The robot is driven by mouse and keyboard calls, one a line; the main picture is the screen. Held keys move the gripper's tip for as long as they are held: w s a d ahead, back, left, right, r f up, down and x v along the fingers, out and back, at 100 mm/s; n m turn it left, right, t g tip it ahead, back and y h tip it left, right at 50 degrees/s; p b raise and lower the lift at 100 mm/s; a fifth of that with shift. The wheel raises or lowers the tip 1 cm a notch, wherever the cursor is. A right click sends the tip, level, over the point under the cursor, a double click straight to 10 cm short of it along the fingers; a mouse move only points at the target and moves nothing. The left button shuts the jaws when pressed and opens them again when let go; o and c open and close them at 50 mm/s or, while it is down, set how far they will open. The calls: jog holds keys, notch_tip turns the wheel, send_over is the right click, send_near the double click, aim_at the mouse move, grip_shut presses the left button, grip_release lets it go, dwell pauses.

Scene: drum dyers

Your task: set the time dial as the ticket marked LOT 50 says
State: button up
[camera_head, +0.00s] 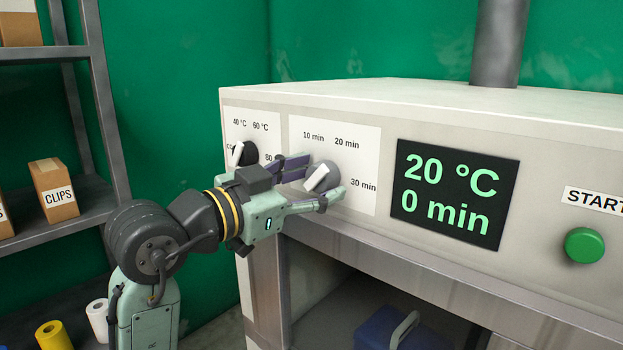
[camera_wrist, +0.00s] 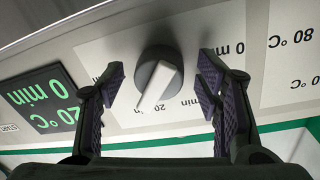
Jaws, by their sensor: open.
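The time dial (camera_head: 332,173) is a round grey knob with a white bar, on a white plate marked 10 min, 20 min and 30 min. The bar lies slanted from lower left to upper right; I cannot tell which end is its pointer. My gripper (camera_head: 319,181) is open, with one finger on each side of the dial. In the wrist view the dial (camera_wrist: 158,79) sits between the spread fingers (camera_wrist: 162,76), apart from both. The display (camera_head: 456,195) reads 20 °C and 0 min. No ticket marked LOT 50 is in view.
A temperature dial (camera_head: 247,153) is left of the time dial, partly close behind my gripper. A green START button (camera_head: 584,245) is at the right. A shelf (camera_head: 65,220) with a CLIPS box (camera_head: 53,189) stands left. A blue container (camera_head: 395,330) is below the panel.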

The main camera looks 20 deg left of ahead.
jog(key=c, duration=1.2)
jog(key=shift+n, duration=1.4)
jog(key=o, duration=1.2)
jog(key=v, duration=1.2)
jog(key=shift+f, duration=0.1)
